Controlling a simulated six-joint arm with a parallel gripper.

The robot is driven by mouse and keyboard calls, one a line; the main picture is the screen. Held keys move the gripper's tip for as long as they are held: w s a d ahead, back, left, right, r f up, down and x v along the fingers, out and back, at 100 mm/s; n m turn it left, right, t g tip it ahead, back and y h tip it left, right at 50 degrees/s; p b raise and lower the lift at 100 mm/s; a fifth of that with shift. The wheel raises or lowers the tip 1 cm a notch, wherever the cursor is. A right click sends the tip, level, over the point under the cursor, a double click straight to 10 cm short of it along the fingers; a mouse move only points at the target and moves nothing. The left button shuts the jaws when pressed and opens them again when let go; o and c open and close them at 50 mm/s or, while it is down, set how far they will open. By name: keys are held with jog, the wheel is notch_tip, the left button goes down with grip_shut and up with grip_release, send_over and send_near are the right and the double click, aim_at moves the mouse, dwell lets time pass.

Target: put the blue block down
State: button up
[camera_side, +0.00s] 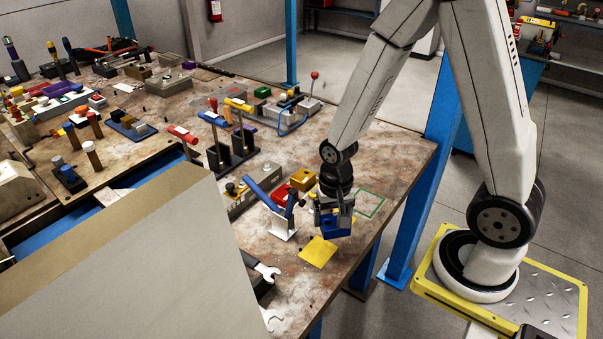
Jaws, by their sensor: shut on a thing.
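The blue block (336,227) is in the jaws of my gripper (333,215), near the right edge of the table. My gripper points down and is shut on the block. The block is just behind a yellow square (318,251) lying flat on the table. I cannot tell whether the block's underside touches the table or hangs a little above it. A green outlined square (369,204) is marked on the table to the right of my gripper.
A blue-handled clamp on a white bracket (283,226) stands close left of my gripper. A yellow block (302,179) and a red piece (284,194) are behind it. Wrenches (266,271) lie at the front. The table's right edge (400,205) is near.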

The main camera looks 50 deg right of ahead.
aim_at(325, 249)
jog(key=m, duration=0.2)
jog(key=a+m, duration=0.1)
jog(key=m, duration=0.1)
jog(key=shift+s+r, duration=0.1)
jog(key=shift+s, duration=0.15)
jog(key=m, duration=0.3)
jog(key=shift+a+r, duration=0.2)
jog(key=m, duration=0.4)
jog(key=a+r+m, duration=0.1)
jog(key=m, duration=0.2)
jog(key=shift+w+r, duration=0.1)
jog(key=shift+w, duration=0.25)
jog(key=shift+f, duration=0.2)
jog(key=shift+f, duration=3.2)
jog(key=shift+f, duration=0.5)
jog(key=shift+s+f, duration=0.1)
jog(key=shift+f, duration=0.3)
